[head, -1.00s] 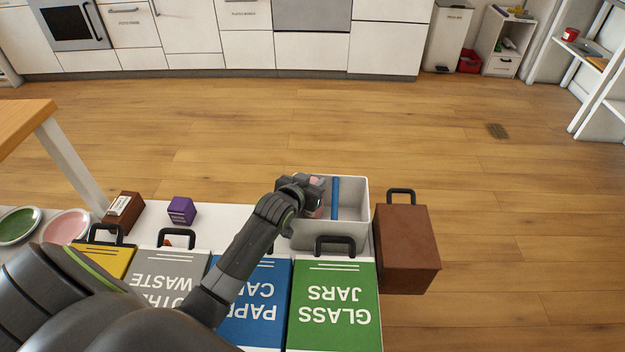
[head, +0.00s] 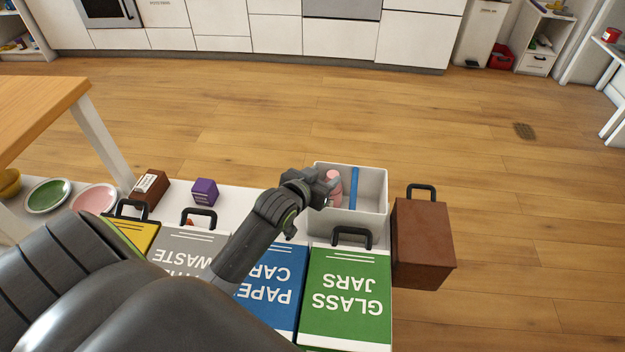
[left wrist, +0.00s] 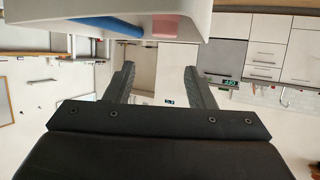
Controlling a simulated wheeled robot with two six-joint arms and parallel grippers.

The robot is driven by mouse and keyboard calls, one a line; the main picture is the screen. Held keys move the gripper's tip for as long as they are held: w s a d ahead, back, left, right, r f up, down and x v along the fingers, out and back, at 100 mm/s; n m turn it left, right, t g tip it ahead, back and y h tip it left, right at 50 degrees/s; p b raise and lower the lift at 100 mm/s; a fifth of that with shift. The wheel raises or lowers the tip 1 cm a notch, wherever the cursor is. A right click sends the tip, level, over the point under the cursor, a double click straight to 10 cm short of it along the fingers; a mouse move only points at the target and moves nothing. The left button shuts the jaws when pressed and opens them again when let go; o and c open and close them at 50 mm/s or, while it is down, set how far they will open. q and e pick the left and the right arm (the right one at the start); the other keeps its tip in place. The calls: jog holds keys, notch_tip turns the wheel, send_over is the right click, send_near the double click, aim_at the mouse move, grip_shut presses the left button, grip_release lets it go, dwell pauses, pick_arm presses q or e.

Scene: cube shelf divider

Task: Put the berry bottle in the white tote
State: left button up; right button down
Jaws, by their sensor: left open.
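The berry bottle (head: 334,190), pink, is in the left compartment of the white tote (head: 376,222). A blue divider (head: 354,188) splits the tote. My left gripper (head: 325,187) is at the tote's left wall, beside the bottle, and hides part of it. In the left wrist view my left gripper's fingers (left wrist: 160,88) are spread with nothing between them. That view also shows the tote's rim (left wrist: 200,22) at the top, with a pink end of the bottle (left wrist: 165,26) and the blue divider (left wrist: 105,26) in it. My right gripper is not in view.
Labelled bins stand in front of the tote, including a green glass-jars bin (head: 345,300) and a blue paper bin (head: 268,295). A brown box with a handle (head: 422,240) stands at the tote's right. A purple box (head: 204,192) and plates lie left.

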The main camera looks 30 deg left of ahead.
pick_arm(q)
jog(key=v, duration=0.5)
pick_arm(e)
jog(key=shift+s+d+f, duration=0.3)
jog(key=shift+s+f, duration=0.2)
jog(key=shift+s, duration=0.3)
